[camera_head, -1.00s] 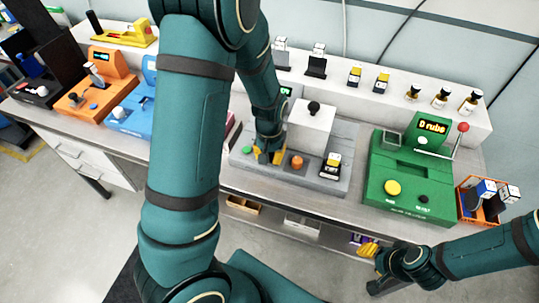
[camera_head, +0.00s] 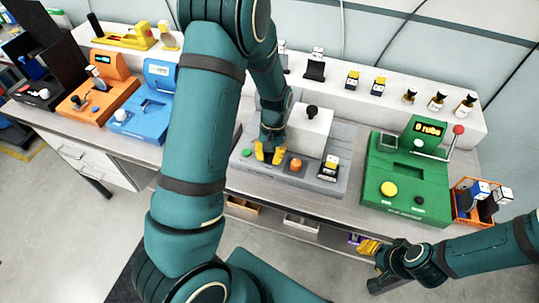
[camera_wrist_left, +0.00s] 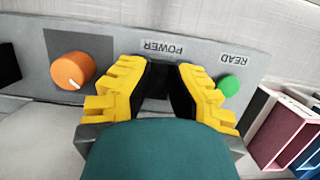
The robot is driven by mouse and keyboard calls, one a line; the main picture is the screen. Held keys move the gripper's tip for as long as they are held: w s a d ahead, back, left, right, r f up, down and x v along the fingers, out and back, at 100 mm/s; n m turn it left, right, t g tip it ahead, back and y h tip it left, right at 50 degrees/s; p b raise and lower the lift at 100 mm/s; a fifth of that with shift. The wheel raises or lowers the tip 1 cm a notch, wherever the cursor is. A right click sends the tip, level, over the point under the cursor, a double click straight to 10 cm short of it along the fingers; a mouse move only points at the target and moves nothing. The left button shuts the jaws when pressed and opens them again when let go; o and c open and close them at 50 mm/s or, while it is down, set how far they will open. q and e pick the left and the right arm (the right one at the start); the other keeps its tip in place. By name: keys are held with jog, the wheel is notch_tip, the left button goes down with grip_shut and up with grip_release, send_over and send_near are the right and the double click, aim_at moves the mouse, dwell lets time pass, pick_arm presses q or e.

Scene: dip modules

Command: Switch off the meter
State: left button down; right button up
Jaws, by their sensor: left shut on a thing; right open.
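The meter is the grey console (camera_head: 225,175) in the middle of the bench, with a green READ button (camera_head: 246,153) and an orange knob (camera_head: 296,164). In the left wrist view the POWER label (camera_wrist_left: 162,47) sits between the orange knob (camera_wrist_left: 72,70) and the green button (camera_wrist_left: 229,86). My left gripper (camera_head: 270,154) is at the console's front, between button and knob. In the wrist view its yellow fingers (camera_wrist_left: 160,90) are shut on the dark power switch (camera_wrist_left: 157,80), which is mostly hidden between them. My right gripper (camera_head: 368,250) is open and empty, low by the bench's front edge.
A green machine (camera_head: 405,195) with a lit display and an orange crate (camera_head: 470,207) stand to the right. Blue (camera_head: 140,125) and orange (camera_head: 82,103) devices stand to the left. A white block with a black knob (camera_head: 311,113) rises behind my left gripper.

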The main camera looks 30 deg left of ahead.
pick_arm(q)
jog(key=c, duration=0.7)
grip_release()
jog(key=shift+s+f, duration=0.1)
jog(key=shift+f, duration=0.1)
jog(key=shift+c, duration=0.2)
jog(key=shift+r, duration=0.2)
jog(key=v, duration=1.1)
jog(key=shift+r, duration=0.4)
jog(key=shift+f, duration=0.1)
